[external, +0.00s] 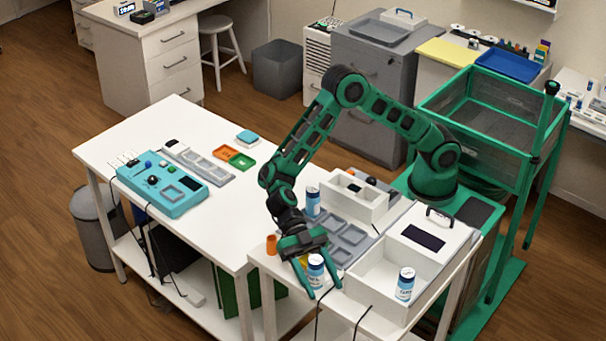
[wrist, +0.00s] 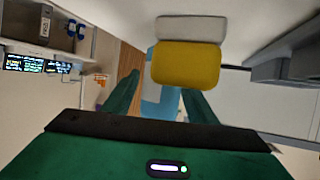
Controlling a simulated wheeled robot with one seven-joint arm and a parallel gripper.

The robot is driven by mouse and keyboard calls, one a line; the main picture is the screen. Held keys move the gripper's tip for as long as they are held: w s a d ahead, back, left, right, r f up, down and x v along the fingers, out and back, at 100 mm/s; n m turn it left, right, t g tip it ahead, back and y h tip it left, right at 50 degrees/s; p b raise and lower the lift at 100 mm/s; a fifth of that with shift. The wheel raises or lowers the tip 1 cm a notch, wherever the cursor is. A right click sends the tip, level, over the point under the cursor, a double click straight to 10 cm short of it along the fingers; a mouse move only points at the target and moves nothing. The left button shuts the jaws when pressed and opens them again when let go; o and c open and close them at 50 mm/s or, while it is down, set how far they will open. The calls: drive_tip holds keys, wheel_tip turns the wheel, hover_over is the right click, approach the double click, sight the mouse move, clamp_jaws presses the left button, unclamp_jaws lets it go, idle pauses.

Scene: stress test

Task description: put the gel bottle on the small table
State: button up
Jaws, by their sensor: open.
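My gripper (external: 325,291) is open, pointing down at the front edge of the right white table (external: 262,262). A blue-and-white container (external: 316,272) stands between or just behind its fingers. In the wrist view a yellow block-like thing with a pale top (wrist: 185,65) sits ahead of the open fingers (wrist: 160,102), with a light blue shape behind it. Similar blue-and-white containers stand beside the grey tray (external: 313,202) and in the white open box (external: 405,284). I cannot tell which is the gel bottle. I cannot tell which table is the small one.
The long white table (external: 215,215) at left holds a turquoise control box (external: 160,190), orange and green trays (external: 240,160) and a grey tray; its middle is clear. An orange cup (external: 271,245) stands left of my gripper. A green mesh bin stands at right.

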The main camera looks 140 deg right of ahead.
drive_tip(key=shift+r, duration=0.1)
drive_tip(key=v, duration=1.2)
drive_tip(key=shift+s, duration=0.1)
